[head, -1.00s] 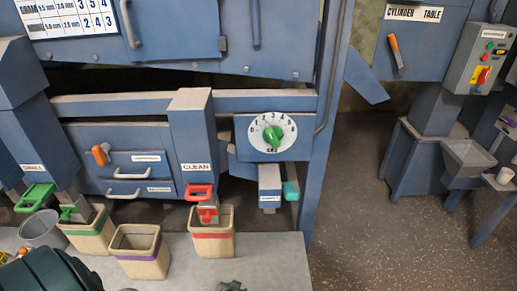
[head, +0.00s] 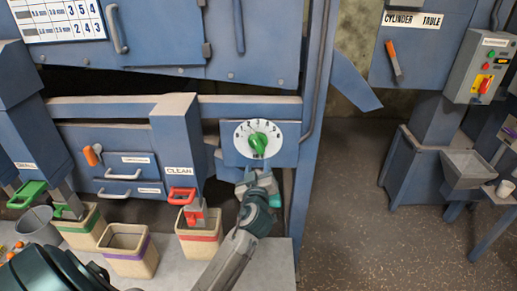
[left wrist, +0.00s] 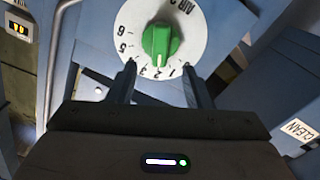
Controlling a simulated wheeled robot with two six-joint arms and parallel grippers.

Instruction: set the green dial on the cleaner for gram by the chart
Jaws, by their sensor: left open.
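The green dial (head: 258,144) is a knob on a round white numbered face, on a blue panel of the cleaner. In the left wrist view the dial (left wrist: 161,40) has a pale mark pointing toward the low numbers, around 2 and 3; the exact number is hard to tell. My left gripper (head: 256,174) is open just below the dial. In the left wrist view its two fingers (left wrist: 160,72) are apart, short of the knob and not around it. The chart (head: 58,18) is at top left, with its top cut off and row names not readable. My right gripper is not in view.
A red handle (head: 181,196) under the CLEAN label stands left of the dial. Bins with red (head: 200,238), purple (head: 128,250) and green bands stand below. A blue post is close right of the dial panel. A control box (head: 481,67) is far right.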

